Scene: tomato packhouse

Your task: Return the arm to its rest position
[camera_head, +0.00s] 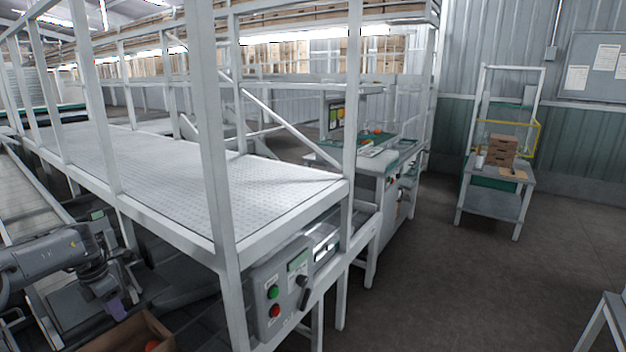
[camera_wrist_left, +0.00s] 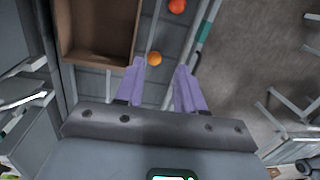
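My left arm (camera_head: 45,257) comes in at the lower left of the head view. Its gripper (camera_head: 117,308) points down, above and left of a brown cardboard box. In the left wrist view the two purple fingers (camera_wrist_left: 160,66) are spread apart with nothing held between them. An orange tomato (camera_wrist_left: 154,58) shows beyond the fingertips, on a grey surface. A redder tomato (camera_wrist_left: 177,6) lies farther up that view. My right arm and gripper are in neither view.
The open brown box (camera_wrist_left: 97,57) is left of the fingers in the wrist view; its visible inside is empty. It also shows in the head view (camera_head: 122,336). A white-framed grading table (camera_head: 190,165) with a control box (camera_head: 285,290) stands close right of my left arm.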

